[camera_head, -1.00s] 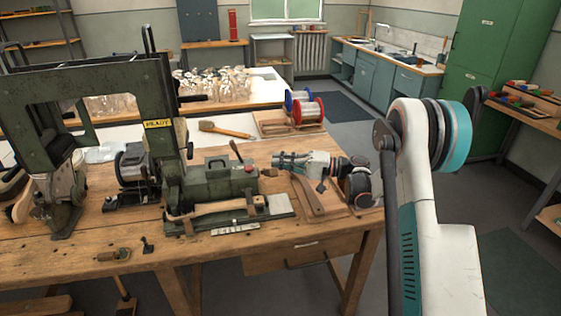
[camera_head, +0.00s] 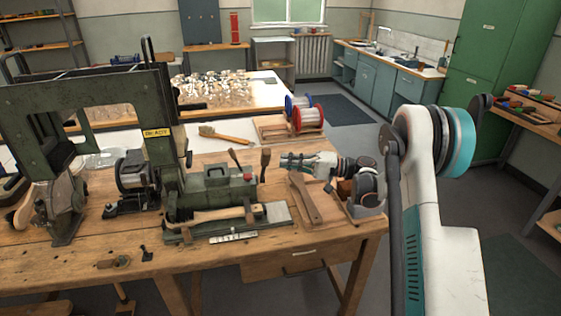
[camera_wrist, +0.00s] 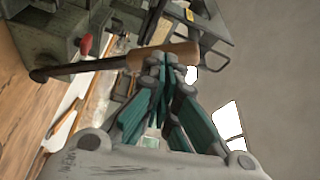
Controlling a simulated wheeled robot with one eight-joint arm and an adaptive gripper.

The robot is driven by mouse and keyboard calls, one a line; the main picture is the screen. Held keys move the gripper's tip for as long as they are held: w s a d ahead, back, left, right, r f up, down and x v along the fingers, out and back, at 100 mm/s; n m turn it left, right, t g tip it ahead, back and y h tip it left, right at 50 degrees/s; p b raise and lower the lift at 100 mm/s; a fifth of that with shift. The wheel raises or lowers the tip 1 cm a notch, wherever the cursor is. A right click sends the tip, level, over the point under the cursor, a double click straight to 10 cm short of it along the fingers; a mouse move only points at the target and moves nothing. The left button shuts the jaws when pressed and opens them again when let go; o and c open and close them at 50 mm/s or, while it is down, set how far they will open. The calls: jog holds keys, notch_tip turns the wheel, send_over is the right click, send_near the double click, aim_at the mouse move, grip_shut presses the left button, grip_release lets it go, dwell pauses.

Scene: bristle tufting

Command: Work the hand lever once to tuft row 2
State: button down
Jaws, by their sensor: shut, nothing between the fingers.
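The green tufting machine (camera_head: 160,150) stands on the wooden bench, with a yellow sign (camera_head: 158,132) whose lettering is blurred. In the wrist view, the lever's dark shaft (camera_wrist: 85,67) ends in the wooden handle (camera_wrist: 175,53). My gripper (camera_head: 285,162) is shut and empty, just right of the handle. In the wrist view, my gripper's fingertips (camera_wrist: 168,68) lie close against the handle; whether they touch it I cannot tell.
A wooden-handled brush (camera_head: 210,213) lies along the machine's front. A wooden paddle-shaped piece (camera_head: 306,198) lies right of the machine, below my arm. Wire spools (camera_head: 305,114) and a brush (camera_head: 224,135) are behind. The floor right of the bench is clear.

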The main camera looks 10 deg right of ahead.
jog(key=s+d+f+p, duration=0.1)
jog(key=d, duration=0.5)
jog(key=shift+f, duration=0.3)
